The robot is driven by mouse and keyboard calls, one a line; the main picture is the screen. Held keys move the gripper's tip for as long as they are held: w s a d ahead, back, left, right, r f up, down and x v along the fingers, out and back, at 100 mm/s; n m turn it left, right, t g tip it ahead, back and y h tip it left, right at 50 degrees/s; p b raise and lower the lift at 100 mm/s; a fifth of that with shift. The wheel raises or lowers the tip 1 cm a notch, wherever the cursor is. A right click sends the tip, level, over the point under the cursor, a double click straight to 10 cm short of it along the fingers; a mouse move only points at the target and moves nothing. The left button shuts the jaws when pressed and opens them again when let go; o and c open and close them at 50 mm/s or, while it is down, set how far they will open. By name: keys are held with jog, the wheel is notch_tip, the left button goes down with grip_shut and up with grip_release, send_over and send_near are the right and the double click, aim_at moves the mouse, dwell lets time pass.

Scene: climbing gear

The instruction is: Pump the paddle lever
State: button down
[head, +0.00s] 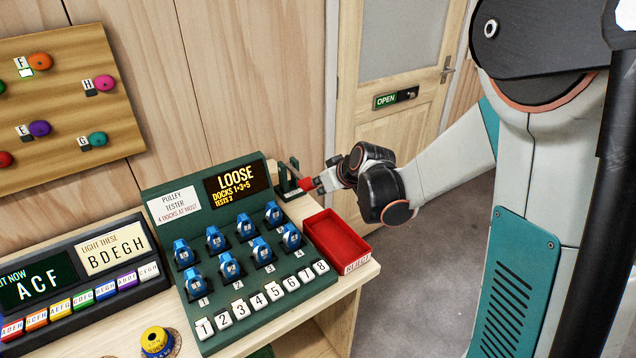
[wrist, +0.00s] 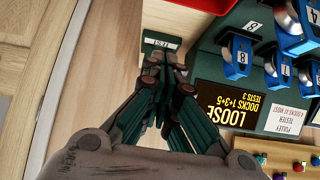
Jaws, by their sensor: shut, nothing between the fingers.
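The paddle lever (head: 305,184) shows as a small red piece at a dark green bracket (head: 284,178), at the back right of the pulley tester (head: 240,280). My gripper (head: 318,184) is at the lever's right side, very close to it; I cannot tell whether they touch. In the wrist view my gripper (wrist: 165,62) is shut and empty, its tips just below a dark green plate labelled TEST (wrist: 161,42). The lever is mostly hidden behind the fingers there. The tester's display (head: 237,183) reads "LOOSE, DOCKS 1+3+5, TESTS 3".
Several blue pulleys (head: 229,266) sit in the tester's docks above numbered white keys (head: 273,290). A red REJECT tray (head: 340,240) stands at the bench's right edge. A light panel (head: 70,275) is at left. A door (head: 395,70) is behind; floor at right is clear.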

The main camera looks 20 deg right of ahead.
jog(key=s+d+r+p, duration=0.1)
jog(key=s+d+r, duration=0.1)
jog(key=s, duration=0.4)
jog(key=shift+s+r+p, duration=0.2)
jog(key=shift+r+p, duration=0.05)
jog(key=shift+p, duration=0.1)
jog(key=shift+a, duration=0.1)
jog(key=s+a+r+m+p, duration=0.15)
jog(key=s+a+r, duration=0.35)
jog(key=s+r, duration=0.5)
jog(key=s+d+m+g+h+b, duration=0.1)
jog(key=s+d+m+h, duration=0.1)
jog(key=s, duration=1.1)
jog(key=shift+s+d+g+h, duration=0.25)
jog(key=shift+g+h, duration=0.05)
jog(key=shift+h, duration=0.1)
